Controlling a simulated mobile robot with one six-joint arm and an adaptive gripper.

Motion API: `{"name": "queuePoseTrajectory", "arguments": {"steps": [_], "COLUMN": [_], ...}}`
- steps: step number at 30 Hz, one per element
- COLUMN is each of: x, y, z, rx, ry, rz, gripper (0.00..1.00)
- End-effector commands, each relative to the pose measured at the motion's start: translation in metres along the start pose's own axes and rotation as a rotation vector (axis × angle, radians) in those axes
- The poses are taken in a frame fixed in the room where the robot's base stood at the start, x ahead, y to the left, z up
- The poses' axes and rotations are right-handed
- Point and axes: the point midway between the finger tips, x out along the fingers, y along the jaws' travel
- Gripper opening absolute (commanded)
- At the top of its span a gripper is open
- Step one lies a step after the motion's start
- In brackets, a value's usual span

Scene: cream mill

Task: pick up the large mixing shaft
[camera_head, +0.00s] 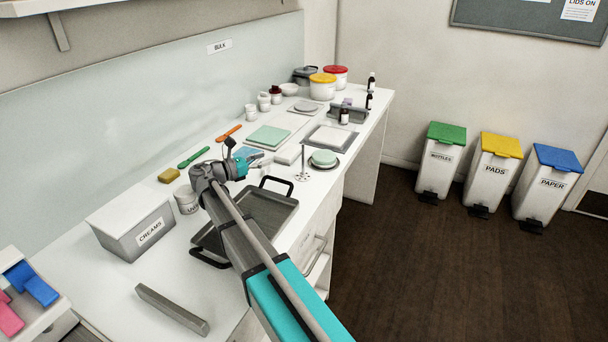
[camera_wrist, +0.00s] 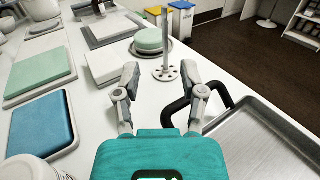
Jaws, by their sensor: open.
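The large mixing shaft (camera_head: 303,163) is a thin grey metal rod standing upright on a perforated round disc on the white counter. In the wrist view the shaft (camera_wrist: 167,40) rises just beyond my fingertips, and its disc lies flat on the counter. My gripper (camera_head: 258,157) is over the counter, to the left of the shaft in the head view. In the wrist view my gripper (camera_wrist: 160,72) is open and empty, with a gap between its fingers and the shaft.
A round green-topped item (camera_head: 324,158) stands close beside the shaft. A dark tray with raised handles (camera_head: 275,207) lies nearer me. White slabs (camera_wrist: 107,65) and a blue pad (camera_wrist: 42,122) lie to the left. A creams box (camera_head: 125,232) stands at the left.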

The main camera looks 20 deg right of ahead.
Motion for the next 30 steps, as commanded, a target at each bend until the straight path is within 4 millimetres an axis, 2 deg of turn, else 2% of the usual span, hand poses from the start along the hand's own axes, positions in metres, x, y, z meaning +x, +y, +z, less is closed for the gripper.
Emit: {"name": "queuePoseTrajectory", "arguments": {"steps": [14, 24, 30], "x": [0.026, 0.076, 0.097], "y": [-0.004, -0.006, -0.006], "z": [0.000, 0.000, 0.000], "rx": [0.000, 0.000, 0.000], "ry": [0.001, 0.001, 0.001], "rz": [-0.020, -0.023, -0.022], "gripper": [0.53, 0.53, 0.53]}}
